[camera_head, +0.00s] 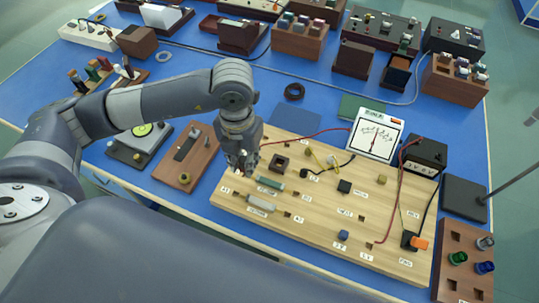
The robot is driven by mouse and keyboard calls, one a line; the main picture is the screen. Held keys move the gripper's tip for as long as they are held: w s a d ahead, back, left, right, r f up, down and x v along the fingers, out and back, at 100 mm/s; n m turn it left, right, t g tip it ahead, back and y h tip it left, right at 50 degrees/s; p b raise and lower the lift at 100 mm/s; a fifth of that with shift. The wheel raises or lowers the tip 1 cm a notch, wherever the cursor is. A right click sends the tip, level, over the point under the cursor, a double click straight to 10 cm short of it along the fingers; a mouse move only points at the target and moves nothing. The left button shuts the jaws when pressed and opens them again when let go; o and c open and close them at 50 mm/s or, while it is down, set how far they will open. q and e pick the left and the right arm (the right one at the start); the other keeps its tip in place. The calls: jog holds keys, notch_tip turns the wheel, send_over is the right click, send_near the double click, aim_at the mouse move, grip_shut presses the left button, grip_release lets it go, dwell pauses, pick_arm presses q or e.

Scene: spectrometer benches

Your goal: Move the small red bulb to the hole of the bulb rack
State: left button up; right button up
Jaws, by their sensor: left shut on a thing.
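My left gripper (241,168) points down at the back left edge of the pale wooden circuit board (312,222). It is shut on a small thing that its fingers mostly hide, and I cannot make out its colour. I do not see the small red bulb clearly anywhere. The bulb rack (452,241) is a dark reddish-brown block at the lower right, cut by the frame edge. It carries a green bulb (458,258), a blue bulb (484,267) and a greyish bulb (485,243). A dark empty hole shows near its front left. My right gripper is not in view.
The board carries small components and wires, including a red one. A white meter (375,134) and a black power box (425,156) stand at its back right. A brown board with a knob (186,155) lies left of the gripper. Several blocks line the blue table's back.

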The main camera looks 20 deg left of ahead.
pick_arm(q)
jog(key=s+a+r, duration=0.3)
jog(key=s+a, duration=0.1)
jog(key=shift+s+a+r, duration=0.15)
jog(key=shift+s+r, duration=0.2)
jog(key=shift+s, duration=0.05)
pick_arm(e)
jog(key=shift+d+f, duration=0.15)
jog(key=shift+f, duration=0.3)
